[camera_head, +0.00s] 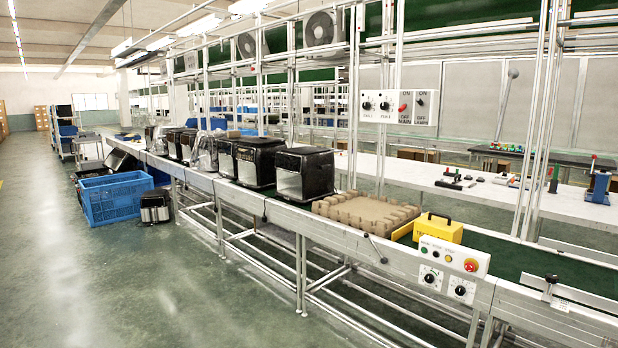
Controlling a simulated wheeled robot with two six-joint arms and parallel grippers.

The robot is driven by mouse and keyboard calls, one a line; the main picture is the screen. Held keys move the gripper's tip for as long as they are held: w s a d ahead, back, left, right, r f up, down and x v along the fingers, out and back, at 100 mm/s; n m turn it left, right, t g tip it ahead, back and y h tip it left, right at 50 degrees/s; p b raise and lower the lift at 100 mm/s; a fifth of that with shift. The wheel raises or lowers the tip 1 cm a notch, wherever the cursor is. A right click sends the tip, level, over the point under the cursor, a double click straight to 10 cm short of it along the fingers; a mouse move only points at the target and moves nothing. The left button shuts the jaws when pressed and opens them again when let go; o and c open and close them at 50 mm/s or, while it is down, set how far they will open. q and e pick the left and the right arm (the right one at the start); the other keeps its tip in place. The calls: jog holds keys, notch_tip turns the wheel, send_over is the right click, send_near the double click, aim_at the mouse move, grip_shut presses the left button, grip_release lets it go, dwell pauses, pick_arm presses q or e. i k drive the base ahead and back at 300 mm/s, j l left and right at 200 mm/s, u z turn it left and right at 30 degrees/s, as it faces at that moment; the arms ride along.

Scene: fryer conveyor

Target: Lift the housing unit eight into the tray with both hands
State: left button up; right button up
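A brown tray (368,211) with raised notched edges lies on the conveyor right of centre; it looks empty. A black housing unit with a silver front (304,173) stands upright on the conveyor just left of the tray. A second black housing unit (257,161) stands behind it to the left, with more dark and silver units in a row farther along the line. I cannot read any number, so I cannot tell which is unit eight. Neither of my grippers is in view.
A yellow box with a black handle (437,228) sits right of the tray. A control panel (453,256) with a red button is on the conveyor's near side. Blue crates (114,198) stand on the floor at left. Upright metal posts rise behind the conveyor. The floor in front is clear.

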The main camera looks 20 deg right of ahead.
aim_at(366, 207)
jog(key=i+z, duration=0.15)
jog(key=i, duration=3.55)
jog(key=j, duration=0.1)
